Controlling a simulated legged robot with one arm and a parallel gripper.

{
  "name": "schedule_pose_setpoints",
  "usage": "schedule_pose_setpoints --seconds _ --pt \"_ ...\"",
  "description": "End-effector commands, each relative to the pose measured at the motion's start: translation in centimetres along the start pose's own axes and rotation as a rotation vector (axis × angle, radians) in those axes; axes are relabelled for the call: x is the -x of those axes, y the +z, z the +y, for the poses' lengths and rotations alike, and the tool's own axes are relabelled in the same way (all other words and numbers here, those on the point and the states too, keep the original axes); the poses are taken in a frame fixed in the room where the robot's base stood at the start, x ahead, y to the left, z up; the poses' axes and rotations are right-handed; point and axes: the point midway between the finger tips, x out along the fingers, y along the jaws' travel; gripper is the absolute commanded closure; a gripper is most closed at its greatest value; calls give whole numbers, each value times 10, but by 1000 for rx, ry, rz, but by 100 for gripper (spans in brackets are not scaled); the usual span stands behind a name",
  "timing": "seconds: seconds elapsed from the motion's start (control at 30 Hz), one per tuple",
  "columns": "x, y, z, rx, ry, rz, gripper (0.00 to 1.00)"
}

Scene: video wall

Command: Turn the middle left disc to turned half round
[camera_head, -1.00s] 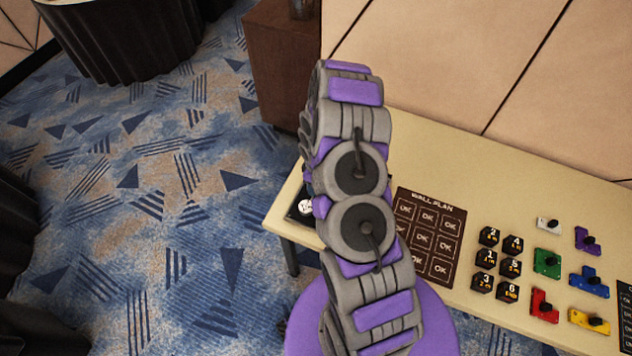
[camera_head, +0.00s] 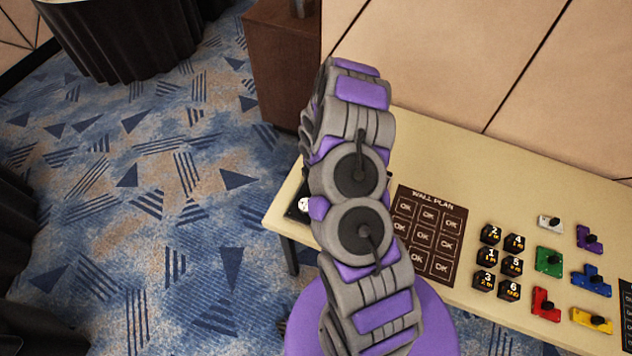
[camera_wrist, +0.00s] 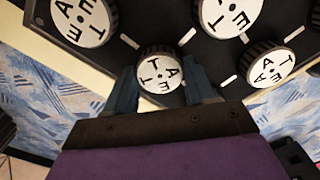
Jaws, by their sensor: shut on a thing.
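In the wrist view, my gripper (camera_wrist: 161,88) has its two dark blue fingers on either side of a disc (camera_wrist: 160,73) with a white lettered face and a dark ribbed rim. The fingers are shut on this disc, which sits at the edge of a dark panel (camera_wrist: 118,57). I cannot tell for sure whether it is the middle left one. Other lettered discs show at the upper left (camera_wrist: 83,20), upper right (camera_wrist: 228,14) and right (camera_wrist: 272,66). In the head view, my arm hides my gripper and most of the panel; only a dark corner (camera_head: 296,213) shows.
The pale table (camera_head: 480,160) holds a brown wall plan card (camera_head: 426,240), several numbered black blocks (camera_head: 500,262) and coloured pieces with black knobs (camera_head: 575,270) to the right. A brown cabinet (camera_head: 283,65) stands behind. Patterned carpet lies left of the table.

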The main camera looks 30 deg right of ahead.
Motion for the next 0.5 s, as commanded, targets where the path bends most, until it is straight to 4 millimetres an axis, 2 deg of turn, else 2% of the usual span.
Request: schedule_pose_setpoints --seconds 0.5 --pt "1 1 3 396 5 -4 76"
